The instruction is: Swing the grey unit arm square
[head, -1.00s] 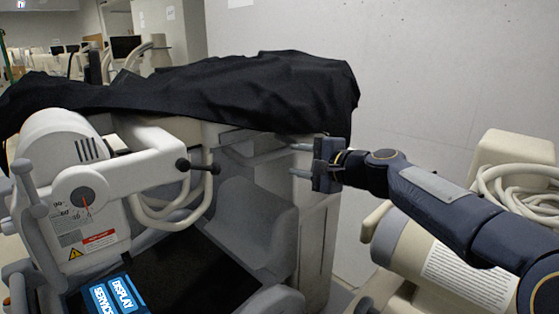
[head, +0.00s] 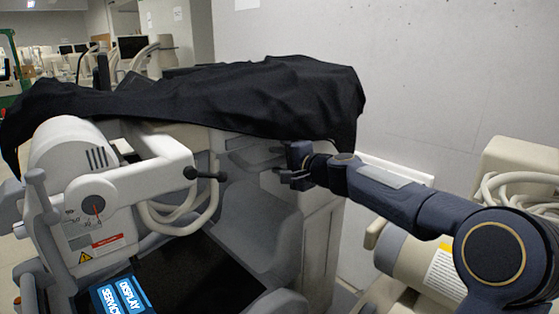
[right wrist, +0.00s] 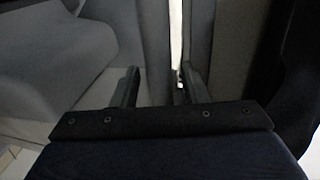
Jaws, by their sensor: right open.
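The grey unit (head: 75,160) stands at the left in the head view, with a round dial (head: 93,207) and red pointer on its side. Its pale arm (head: 150,163) reaches right and ends in a black knobbed handle (head: 205,173). My right gripper (head: 279,164) is open and empty, to the right of the handle and apart from it, below the black cover's edge. In the right wrist view, the two fingers (right wrist: 160,88) stand apart before grey panels, and the handle cannot be made out there. My left gripper is out of view.
A black cover (head: 200,95) drapes over the cart and hangs close above my right gripper. Pale hoses (head: 165,222) loop below the unit's arm. Another beige machine (head: 420,250) stands at the right, against the grey wall (head: 440,70).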

